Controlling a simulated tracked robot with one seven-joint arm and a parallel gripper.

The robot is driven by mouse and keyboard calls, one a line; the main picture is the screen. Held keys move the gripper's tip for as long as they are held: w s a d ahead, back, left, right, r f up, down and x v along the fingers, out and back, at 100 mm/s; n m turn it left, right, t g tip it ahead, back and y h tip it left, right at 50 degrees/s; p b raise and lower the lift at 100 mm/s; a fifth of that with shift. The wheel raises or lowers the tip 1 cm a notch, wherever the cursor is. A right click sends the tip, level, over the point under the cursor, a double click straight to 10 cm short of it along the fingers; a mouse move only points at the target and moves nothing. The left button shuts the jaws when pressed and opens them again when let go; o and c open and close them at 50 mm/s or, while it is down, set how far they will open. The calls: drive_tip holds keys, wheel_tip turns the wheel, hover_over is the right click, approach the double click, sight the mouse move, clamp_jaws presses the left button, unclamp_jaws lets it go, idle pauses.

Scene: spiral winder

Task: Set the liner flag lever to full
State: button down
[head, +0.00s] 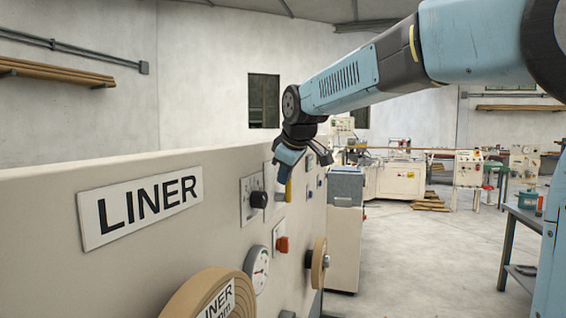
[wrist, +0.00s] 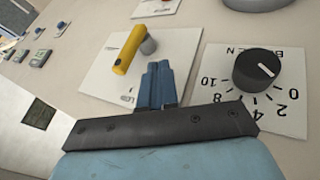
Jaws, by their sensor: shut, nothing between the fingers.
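The yellow lever (wrist: 127,52) sits on a white plate (wrist: 101,72) on the machine panel. In the wrist view its bar lies tilted beside a grey pivot knob (wrist: 149,46). In the head view the yellow lever (head: 289,190) shows just below my gripper (head: 287,160). In the wrist view my gripper (wrist: 158,68) is shut and empty. Its blue fingertips appear just below and right of the lever; I cannot tell whether they touch it. The plate's lettering is mostly hidden behind the gripper, and only a partial label shows.
A black dial (wrist: 256,68) with a numbered white plate is close on the right in the wrist view. In the head view the LINER sign (head: 140,206), a gauge (head: 257,268), a red switch (head: 282,244) and a liner roll (head: 205,295) are on the panel. Open floor (head: 400,250) lies right.

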sight(288, 188)
drive_tip(key=shift+w+d+f, duration=0.15)
drive_tip(key=shift+w+d, duration=0.05)
drive_tip(key=shift+w, duration=0.5)
drive_tip(key=shift+w+d+f, duration=0.1)
drive_tip(key=shift+w+d, duration=0.1)
drive_tip(key=shift+w, duration=0.55)
drive_tip(key=shift+w+d+f, duration=0.15)
drive_tip(key=shift+w+d, duration=0.05)
drive_tip(key=shift+w, duration=0.5)
